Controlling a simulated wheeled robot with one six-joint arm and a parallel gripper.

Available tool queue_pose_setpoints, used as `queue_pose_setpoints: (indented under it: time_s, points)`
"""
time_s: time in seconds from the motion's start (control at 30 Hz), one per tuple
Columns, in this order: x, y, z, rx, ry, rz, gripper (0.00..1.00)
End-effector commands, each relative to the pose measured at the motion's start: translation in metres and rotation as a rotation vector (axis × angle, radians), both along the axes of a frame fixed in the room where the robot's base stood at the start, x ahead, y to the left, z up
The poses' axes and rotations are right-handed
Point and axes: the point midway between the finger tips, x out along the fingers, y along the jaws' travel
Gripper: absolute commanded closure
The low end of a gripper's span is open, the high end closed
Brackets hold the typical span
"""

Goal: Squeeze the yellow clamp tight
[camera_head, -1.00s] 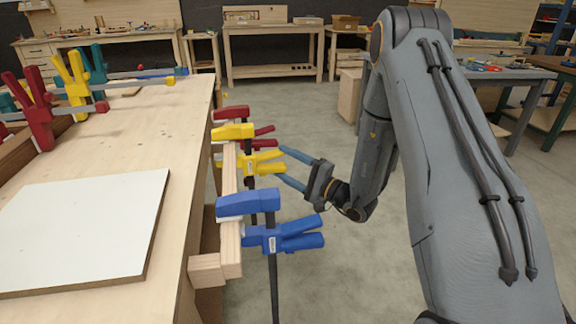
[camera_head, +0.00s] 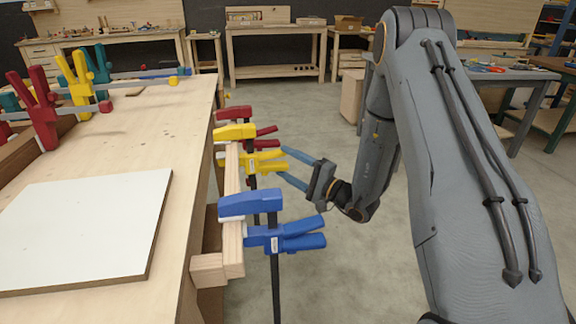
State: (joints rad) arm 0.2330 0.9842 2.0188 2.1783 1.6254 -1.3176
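The yellow clamp (camera_head: 250,163) is mounted on a wooden bar (camera_head: 232,188) along the right edge of the workbench, between a red clamp and a blue clamp. Its two handles point right toward my gripper (camera_head: 291,169). My gripper's two blue-grey fingers are spread apart, one above and one below the yellow handles, with the tips near the handle ends. I cannot tell whether the fingers touch the handles.
The blue clamp (camera_head: 268,205) is nearest, just below my gripper. The red clamp (camera_head: 234,113) is behind the yellow one. A white panel (camera_head: 85,228) lies on the workbench (camera_head: 150,115). More clamps stand in a rack at the left.

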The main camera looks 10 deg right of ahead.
Motion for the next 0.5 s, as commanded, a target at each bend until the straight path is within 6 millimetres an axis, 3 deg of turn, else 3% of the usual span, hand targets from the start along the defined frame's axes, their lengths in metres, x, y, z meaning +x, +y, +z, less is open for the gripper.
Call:
queue_pose_setpoints:
  time_s: [0.5]
  points:
    - [-0.001, 0.0, 0.01, 0.001, 0.004, -0.001, 0.4]
